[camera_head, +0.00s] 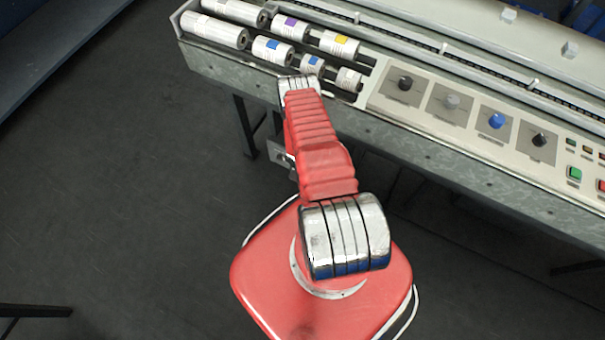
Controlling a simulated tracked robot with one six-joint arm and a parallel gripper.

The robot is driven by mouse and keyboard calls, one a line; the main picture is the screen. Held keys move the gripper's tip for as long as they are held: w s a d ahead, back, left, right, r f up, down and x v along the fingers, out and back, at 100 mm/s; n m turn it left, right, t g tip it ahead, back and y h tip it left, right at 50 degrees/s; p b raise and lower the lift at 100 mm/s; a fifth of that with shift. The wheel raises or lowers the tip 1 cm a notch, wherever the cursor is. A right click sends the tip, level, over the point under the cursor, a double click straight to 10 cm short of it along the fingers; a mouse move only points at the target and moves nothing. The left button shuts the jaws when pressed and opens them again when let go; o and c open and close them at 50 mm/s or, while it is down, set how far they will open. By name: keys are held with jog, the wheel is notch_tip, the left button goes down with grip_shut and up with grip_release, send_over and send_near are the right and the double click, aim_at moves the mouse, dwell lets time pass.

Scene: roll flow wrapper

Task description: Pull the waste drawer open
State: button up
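The waste drawer cannot be made out for certain. A small grey metal part (279,153) shows below the machine's front edge, just left of my red arm. I cannot tell whether it belongs to the drawer or to my gripper. My arm reaches from my red base up to the front of the flow wrapper (455,168), with a chrome joint close to its front edge. My gripper's fingers are not seen; the arm hides the space below that joint. No drawer opening or handle is clearly visible.
Several rolls (215,31) with coloured labels lie at the machine's left end. A control panel (450,105) with knobs, and a green button (574,173), are to the right. Dark legs (245,126) stand under the machine. The floor (130,190) on the left is mostly clear.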

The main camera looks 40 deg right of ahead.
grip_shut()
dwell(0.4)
